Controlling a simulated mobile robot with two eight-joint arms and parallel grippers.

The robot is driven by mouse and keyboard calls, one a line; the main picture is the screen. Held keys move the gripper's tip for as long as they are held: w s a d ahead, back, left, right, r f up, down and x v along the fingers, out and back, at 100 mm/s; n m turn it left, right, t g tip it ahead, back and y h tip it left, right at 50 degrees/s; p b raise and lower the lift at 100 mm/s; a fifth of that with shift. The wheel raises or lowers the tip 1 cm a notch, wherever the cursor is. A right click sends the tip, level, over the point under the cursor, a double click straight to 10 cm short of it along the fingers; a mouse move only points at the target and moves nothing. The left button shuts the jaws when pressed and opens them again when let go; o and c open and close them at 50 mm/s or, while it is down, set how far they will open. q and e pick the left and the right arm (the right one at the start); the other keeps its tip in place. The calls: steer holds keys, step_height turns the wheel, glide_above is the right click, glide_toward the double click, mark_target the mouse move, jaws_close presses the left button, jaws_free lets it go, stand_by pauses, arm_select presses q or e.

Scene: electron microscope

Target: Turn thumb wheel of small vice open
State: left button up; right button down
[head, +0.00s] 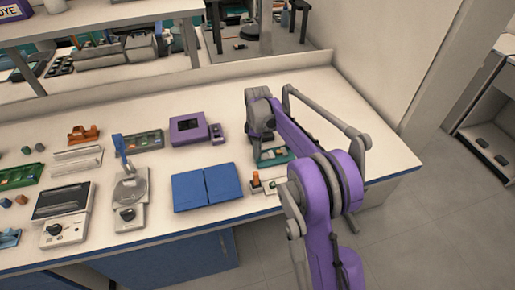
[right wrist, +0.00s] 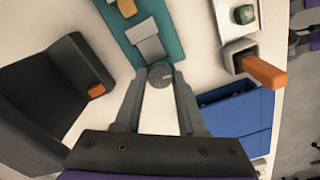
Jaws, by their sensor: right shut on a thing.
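The small vice has a teal base (right wrist: 158,30) with grey jaw blocks (right wrist: 148,42) and a round grey thumb wheel (right wrist: 160,75) at its near end. In the right wrist view, my right gripper (right wrist: 158,78) has a finger on each side of the wheel and is shut on it. In the head view, the vice's teal base (head: 277,157) shows at the right part of the bench, just below my right gripper (head: 263,142). My arm partly hides the vice there, and the wheel cannot be made out. My left gripper is not in view.
A blue folder-like case (head: 207,187) lies left of the vice, and a purple device (head: 188,130) stands behind it. A small block with an orange top (head: 256,179) is close in front of the vice. The bench's right end (head: 395,165) is clear.

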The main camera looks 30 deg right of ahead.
steer(key=shift+n, duration=0.7)
steer(key=c, duration=0.5)
jaws_free()
step_height(320, 180, up, 11)
steer(key=shift+p, duration=0.45)
steer(key=shift+f, duration=0.1)
